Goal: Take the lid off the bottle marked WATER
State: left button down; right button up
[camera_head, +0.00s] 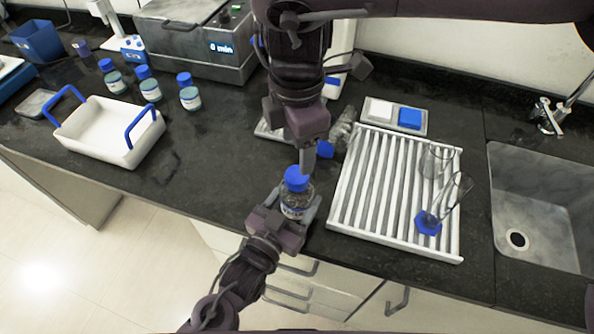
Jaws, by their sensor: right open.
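A clear bottle (294,208) with a blue lid (296,178) stands upright at the front edge of the dark counter. Its label is too small to read. My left gripper (288,211) comes from below, with its fingers on both sides of the bottle's body, shut on it. My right gripper (308,160) reaches down from above and is open, its fingertips just above and slightly right of the lid. The lid is on the bottle. Part of the bottle's lower body is hidden by the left gripper.
A white draining rack (345,205) with glassware is close on the right, then a sink (540,215). Several blue-capped bottles (150,84) and a white tray with blue handles (105,128) are left. A grey machine (195,42) stands behind. The counter left of the bottle is clear.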

aim_at(297, 174)
jog(key=m, duration=0.7)
jog(key=shift+m, duration=0.3)
jog(key=m, duration=0.9)
jog(key=shift+f, duration=4)
